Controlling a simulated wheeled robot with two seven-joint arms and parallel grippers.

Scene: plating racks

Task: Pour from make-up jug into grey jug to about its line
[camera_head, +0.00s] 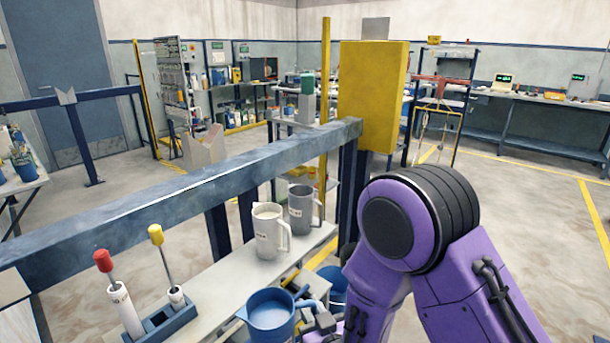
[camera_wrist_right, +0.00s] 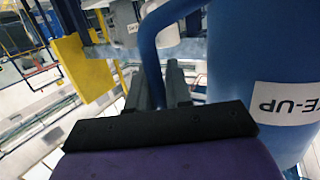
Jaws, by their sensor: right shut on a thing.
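The make-up jug (camera_head: 271,316) is blue and shows low in the middle of the head view, in front of the shelf. In the right wrist view the jug (camera_wrist_right: 262,45) fills the right side, its label upside down. My right gripper (camera_head: 318,322) is shut on its handle (camera_wrist_right: 152,55). The grey jug (camera_head: 299,207) stands upright on the light shelf, farther off and to the right, with a small label. Its fill line and the level inside cannot be made out. My left gripper is not in view.
A cream jug (camera_head: 266,235) stands beside the grey one, nearer to me. A blue holder (camera_head: 168,322) with red- and yellow-capped tools stands on the shelf at left. A thick blue-grey rail (camera_head: 180,195) runs behind the shelf to a yellow box (camera_head: 372,95). A blue bucket (camera_head: 331,285) sits below.

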